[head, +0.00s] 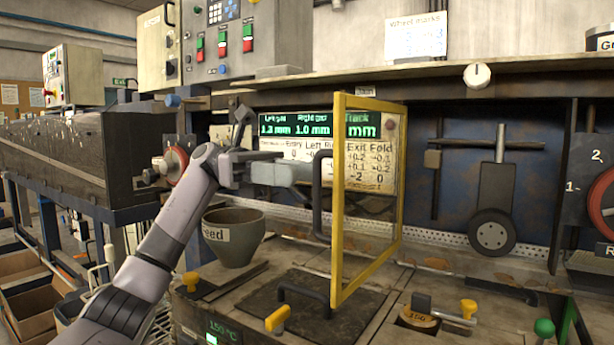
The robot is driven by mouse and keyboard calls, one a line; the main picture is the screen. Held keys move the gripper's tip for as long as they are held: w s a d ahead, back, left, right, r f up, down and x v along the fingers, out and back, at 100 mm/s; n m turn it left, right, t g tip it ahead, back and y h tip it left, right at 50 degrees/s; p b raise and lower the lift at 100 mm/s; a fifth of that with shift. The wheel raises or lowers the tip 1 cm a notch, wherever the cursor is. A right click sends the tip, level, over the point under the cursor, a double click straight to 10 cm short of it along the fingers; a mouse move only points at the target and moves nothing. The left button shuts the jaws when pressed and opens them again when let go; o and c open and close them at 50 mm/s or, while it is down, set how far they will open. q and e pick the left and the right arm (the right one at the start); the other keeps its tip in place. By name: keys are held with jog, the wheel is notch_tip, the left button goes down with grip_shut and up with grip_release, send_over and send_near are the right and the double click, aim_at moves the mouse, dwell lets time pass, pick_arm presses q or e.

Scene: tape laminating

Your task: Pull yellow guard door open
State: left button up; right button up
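The yellow guard door (338,215) is a yellow frame with a see-through pane. It stands upright at an angle to the machine front, its near edge out over the bench and its far edge close to the display panel. A dark bar handle (318,215) sits on its left side. My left gripper (304,174) comes in from the left with its fingertips at the upper part of the handle. The fingertips overlap the handle, so I cannot tell whether they are closed around it. My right gripper is not in view.
A grey feed pot (234,238) stands left of the door, below my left gripper. A dark plate (300,305) with a handle lies in front. A shelf edge (440,72) runs above the door.

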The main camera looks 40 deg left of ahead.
pick_arm(q)
jog(key=shift+a, duration=1.65)
